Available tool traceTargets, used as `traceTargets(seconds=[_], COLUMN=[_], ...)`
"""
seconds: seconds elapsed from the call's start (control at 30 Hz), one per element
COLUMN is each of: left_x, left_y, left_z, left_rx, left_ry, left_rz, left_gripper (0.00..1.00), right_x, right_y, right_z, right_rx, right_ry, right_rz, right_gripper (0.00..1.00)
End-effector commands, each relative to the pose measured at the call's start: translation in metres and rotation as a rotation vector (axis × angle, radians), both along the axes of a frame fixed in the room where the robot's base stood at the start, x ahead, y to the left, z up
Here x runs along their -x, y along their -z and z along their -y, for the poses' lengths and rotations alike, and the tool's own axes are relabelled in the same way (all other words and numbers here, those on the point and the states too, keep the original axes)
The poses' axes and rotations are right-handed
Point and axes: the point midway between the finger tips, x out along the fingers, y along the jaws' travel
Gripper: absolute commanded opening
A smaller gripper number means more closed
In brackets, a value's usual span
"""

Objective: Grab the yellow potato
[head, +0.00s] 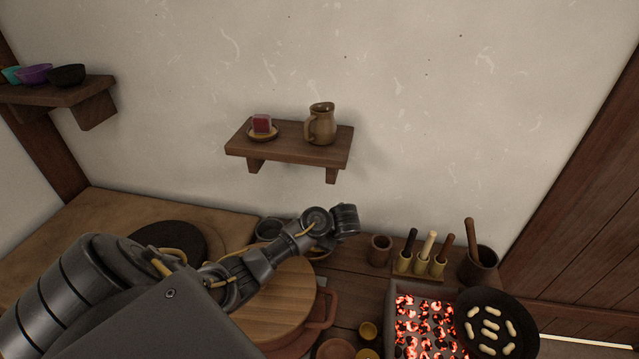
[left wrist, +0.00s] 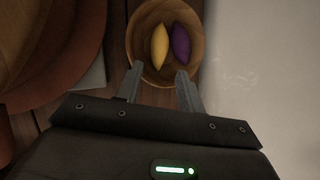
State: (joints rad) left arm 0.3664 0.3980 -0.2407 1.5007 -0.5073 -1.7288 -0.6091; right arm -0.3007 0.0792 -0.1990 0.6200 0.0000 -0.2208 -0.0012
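The yellow potato (left wrist: 160,46) lies in a round wooden bowl (left wrist: 141,28) in the left wrist view. A purple potato (left wrist: 181,46) lies beside it on the right. My left gripper (left wrist: 158,71) is open, its two fingers apart at the near side of the bowl, with nothing seen between them. The fingertips overlap the bowl's near rim in the picture; how high they are above it I cannot tell. In the head view my left arm reaches over the counter and hides most of the bowl and both potatoes. My right gripper is in neither view.
A round wooden lid (head: 275,300) on a reddish pot lies under my left arm. To the right are a small cup (head: 381,250), utensil holders (head: 421,262), glowing coals (head: 425,325) and a dark pan (head: 520,325). A wall shelf (head: 290,149) holds a jug (head: 320,124).

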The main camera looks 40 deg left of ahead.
Motion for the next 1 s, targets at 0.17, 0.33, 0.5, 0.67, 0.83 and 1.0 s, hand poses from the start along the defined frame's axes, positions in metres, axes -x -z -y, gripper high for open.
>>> traceTargets(seconds=[0.17, 0.33, 0.5, 0.67, 0.83, 1.0], left_x=[-0.001, -0.005, -0.007, -0.007, -0.010, -0.014], left_y=[0.009, 0.032, 0.047, 0.049, 0.064, 0.087], left_z=[-0.005, -0.019, -0.027, -0.028, -0.038, -0.048], left_rx=[-0.002, -0.003, -0.002, -0.001, -0.004, -0.002], left_ry=[0.001, -0.001, 0.000, 0.001, -0.002, -0.002], left_rz=[-0.004, -0.003, -0.002, -0.001, -0.003, -0.002], left_gripper=[0.38, 0.38, 0.38, 0.38, 0.38, 0.38], right_x=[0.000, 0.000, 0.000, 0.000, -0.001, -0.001], right_y=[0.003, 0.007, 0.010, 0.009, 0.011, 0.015], right_z=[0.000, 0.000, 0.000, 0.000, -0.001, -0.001], right_rx=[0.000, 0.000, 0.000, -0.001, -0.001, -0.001], right_ry=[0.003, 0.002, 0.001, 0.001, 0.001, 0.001], right_rz=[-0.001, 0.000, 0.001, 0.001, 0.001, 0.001], right_gripper=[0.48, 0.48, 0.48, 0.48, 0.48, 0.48])
